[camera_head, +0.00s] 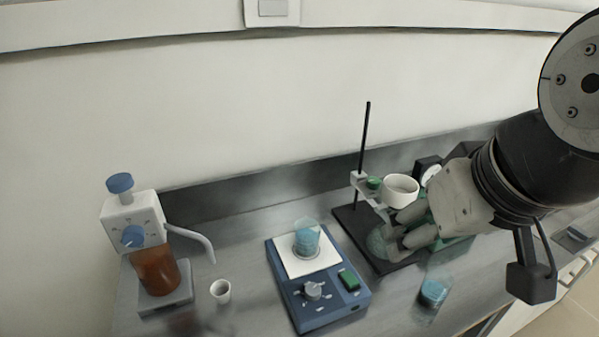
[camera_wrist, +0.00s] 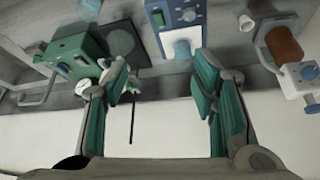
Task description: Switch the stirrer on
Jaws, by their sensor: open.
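The stirrer (camera_head: 318,295) is a blue box with a white top plate, standing on the bench at the centre. A beaker (camera_head: 306,238) with blue contents stands on the plate. In the wrist view the stirrer (camera_wrist: 172,27) is at the top centre, with the green switch (camera_wrist: 158,18) showing. My gripper (camera_head: 402,228) is open and empty, right of the stirrer and apart from it. Both fingers also show in the wrist view (camera_wrist: 162,64). Whether the switch is on cannot be told.
A dispenser bottle (camera_head: 158,270) with brown liquid and a small white cup (camera_head: 221,291) stand left. A rod stand (camera_head: 364,145) with a white bowl (camera_head: 400,188) is near my gripper. A second blue-filled beaker (camera_head: 434,290) stands right of the stirrer. A green device (camera_wrist: 75,55) is nearby.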

